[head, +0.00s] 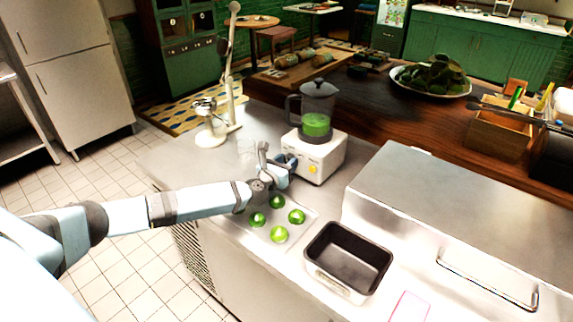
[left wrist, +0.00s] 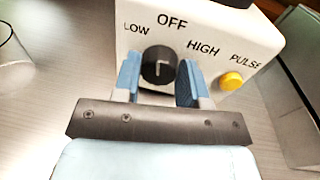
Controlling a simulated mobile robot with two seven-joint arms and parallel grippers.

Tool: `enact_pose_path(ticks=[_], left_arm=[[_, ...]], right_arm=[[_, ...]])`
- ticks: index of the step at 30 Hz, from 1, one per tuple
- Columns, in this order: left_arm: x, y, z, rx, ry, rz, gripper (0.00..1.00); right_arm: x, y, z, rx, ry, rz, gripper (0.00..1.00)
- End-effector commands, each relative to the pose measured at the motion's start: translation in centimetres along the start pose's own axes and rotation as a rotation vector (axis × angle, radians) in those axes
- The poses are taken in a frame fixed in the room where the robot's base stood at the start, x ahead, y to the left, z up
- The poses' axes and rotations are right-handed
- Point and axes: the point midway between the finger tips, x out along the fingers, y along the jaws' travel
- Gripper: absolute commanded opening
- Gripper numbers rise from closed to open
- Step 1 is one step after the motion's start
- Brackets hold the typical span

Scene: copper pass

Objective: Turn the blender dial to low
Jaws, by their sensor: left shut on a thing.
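The blender (head: 322,156) stands on the metal counter, with a white base and a clear jar (head: 317,103) holding something green. In the left wrist view its front panel (left wrist: 210,28) reads LOW, OFF, HIGH and PULSE. The round black dial (left wrist: 159,64) sits under OFF, and a pale mark on its face runs roughly upright towards OFF. My left gripper (left wrist: 159,80) has its blue fingers on both sides of the dial and is shut on it. In the head view the left gripper (head: 284,163) is at the base's front and covers the dial. My right gripper is not in view.
A yellow button (left wrist: 231,81) is right of the dial. A glass (head: 246,149) stands left of the blender. Several green limes (head: 279,234) lie on a tray below my left arm. A dark pan (head: 348,258) and a metal box (head: 440,190) are to the right.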

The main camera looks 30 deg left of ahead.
Motion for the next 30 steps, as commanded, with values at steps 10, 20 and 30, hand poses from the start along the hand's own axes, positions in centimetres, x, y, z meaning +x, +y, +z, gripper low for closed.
enact_pose_path(ticks=[10, 20, 30], left_arm=[[-0.01, 0.12, 0.00, -0.325, 0.035, -0.004, 0.15], [0.00, 0.19, 0.11, -0.610, 0.067, -0.009, 0.15], [0.02, 0.29, 0.17, -0.791, 0.087, -0.012, 0.15]], right_arm=[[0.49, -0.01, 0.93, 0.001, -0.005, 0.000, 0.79], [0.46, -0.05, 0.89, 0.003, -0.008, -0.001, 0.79], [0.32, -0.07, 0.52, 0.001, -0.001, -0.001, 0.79]])
